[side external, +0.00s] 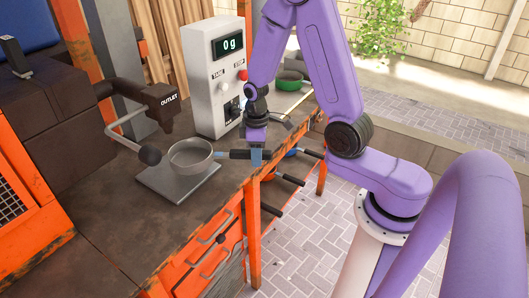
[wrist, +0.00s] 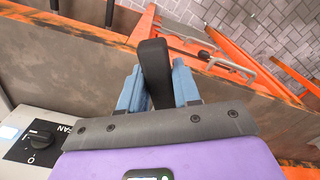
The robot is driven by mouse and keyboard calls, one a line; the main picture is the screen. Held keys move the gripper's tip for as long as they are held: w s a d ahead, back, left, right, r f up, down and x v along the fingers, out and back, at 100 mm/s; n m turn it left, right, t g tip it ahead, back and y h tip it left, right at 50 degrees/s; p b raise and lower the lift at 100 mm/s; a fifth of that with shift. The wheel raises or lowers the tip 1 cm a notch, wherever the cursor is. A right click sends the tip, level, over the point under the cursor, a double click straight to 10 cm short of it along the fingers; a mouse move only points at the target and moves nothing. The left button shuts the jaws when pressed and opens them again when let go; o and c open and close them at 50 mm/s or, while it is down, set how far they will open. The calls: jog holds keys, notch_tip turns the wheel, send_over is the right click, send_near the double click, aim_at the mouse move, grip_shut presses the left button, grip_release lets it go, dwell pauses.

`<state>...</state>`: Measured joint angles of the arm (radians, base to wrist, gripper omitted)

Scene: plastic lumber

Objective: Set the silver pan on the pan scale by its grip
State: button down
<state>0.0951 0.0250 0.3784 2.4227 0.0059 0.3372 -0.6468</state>
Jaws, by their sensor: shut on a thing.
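The silver pan (side external: 190,153) is level over the flat plate of the pan scale (side external: 178,186) in the side external view. Whether its base touches the plate or hovers just above cannot be told. The scale's white box (side external: 205,75) stands behind it, and its display reads 0 g. My gripper (side external: 256,157) is shut on the pan's dark grip, right of the pan at the bench edge. In the wrist view the black grip (wrist: 154,70) runs between the blue fingers of my gripper (wrist: 157,85); the pan's bowl is out of sight there.
A green bowl-like pan (side external: 289,78) sits farther back. Several dark handles (side external: 290,179) stick out below the bench edge. The bench front-left (side external: 85,240) is clear.

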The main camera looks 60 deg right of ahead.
aim_at(239, 151)
jog(key=shift+w+a+f, duration=0.2)
jog(key=shift+w+a, duration=0.25)
jog(key=shift+w, duration=0.3)
jog(key=shift+w+a+f, duration=0.15)
jog(key=shift+w+a, duration=0.25)
jog(key=shift+w, duration=0.3)
jog(key=shift+w+a+f, duration=0.2)
jog(key=shift+w+a, duration=0.25)
jog(key=shift+w, duration=0.3)
jog(key=shift+f, duration=1.2)
jog(key=c, duration=0.7)
grip_release()
